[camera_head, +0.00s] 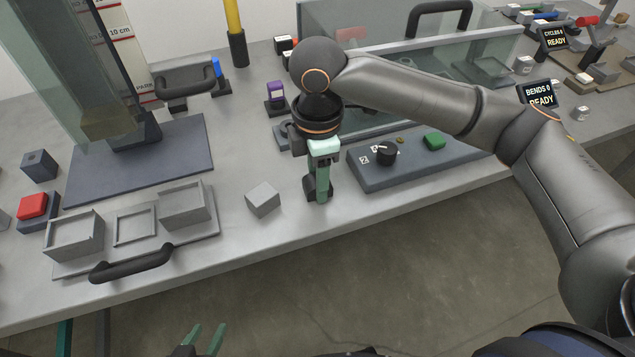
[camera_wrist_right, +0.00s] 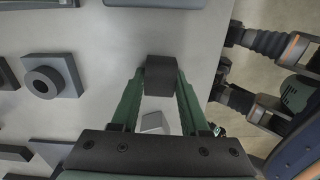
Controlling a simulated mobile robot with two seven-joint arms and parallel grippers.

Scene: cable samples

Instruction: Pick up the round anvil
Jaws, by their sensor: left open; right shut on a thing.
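My right gripper (camera_head: 322,184) reaches down at the front of the table, in the middle of the head view. It is shut on a small dark block, the round anvil (camera_wrist_right: 160,76), which shows between the fingertips in the wrist view. Its face there looks squarish; any rounded side is hard to make out. The fingers partly hide it in the head view, and I cannot tell if it touches the table. My left gripper (camera_head: 208,331) is open and empty at the bottom edge of the head view, off the table's front edge.
A grey cube (camera_head: 263,200) lies just left of my right gripper. A grey tray with a black handle (camera_head: 131,264) is further left. A blue-grey panel with a black knob (camera_head: 386,154) is to the right. A clear-walled enclosure (camera_head: 445,62) stands behind.

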